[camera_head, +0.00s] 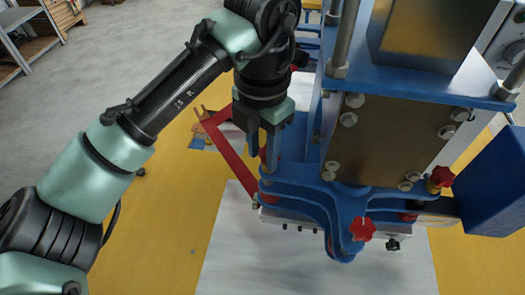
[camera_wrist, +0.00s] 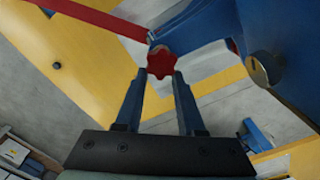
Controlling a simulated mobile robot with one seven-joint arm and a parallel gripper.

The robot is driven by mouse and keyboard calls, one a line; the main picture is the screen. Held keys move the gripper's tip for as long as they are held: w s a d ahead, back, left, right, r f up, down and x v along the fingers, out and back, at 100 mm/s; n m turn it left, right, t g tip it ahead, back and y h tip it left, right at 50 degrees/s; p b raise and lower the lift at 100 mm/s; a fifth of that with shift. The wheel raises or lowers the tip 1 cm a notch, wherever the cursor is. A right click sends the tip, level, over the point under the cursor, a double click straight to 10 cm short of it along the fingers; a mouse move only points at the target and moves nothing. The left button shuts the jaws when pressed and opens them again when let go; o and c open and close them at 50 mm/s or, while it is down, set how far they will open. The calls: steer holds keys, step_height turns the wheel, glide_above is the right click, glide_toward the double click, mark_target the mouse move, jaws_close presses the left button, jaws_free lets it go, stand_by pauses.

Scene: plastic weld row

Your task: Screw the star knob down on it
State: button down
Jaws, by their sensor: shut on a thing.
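A red star knob (camera_wrist: 160,64) sits between the two fingertips of my gripper (camera_wrist: 160,76) in the wrist view. The fingers are shut on it from both sides. It is at a blue machine arm's rounded end (camera_wrist: 158,46). In the head view my gripper (camera_head: 263,152) points down over the left end of the blue clamp plate (camera_head: 300,174), and the fingers mostly hide the held knob. How far the knob is screwed down cannot be told.
Other red star knobs stand on the plate's front arm (camera_head: 362,229) and right side (camera_head: 441,176). A red bar (camera_head: 230,155) runs beside my gripper on the left. The blue machine frame (camera_head: 425,88) rises close on the right. Yellow floor (camera_head: 170,215) lies left.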

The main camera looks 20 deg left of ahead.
steer(key=c, duration=0.5)
jaws_free()
steer(key=shift+w, duration=0.1)
steer(key=shift+c, duration=0.2)
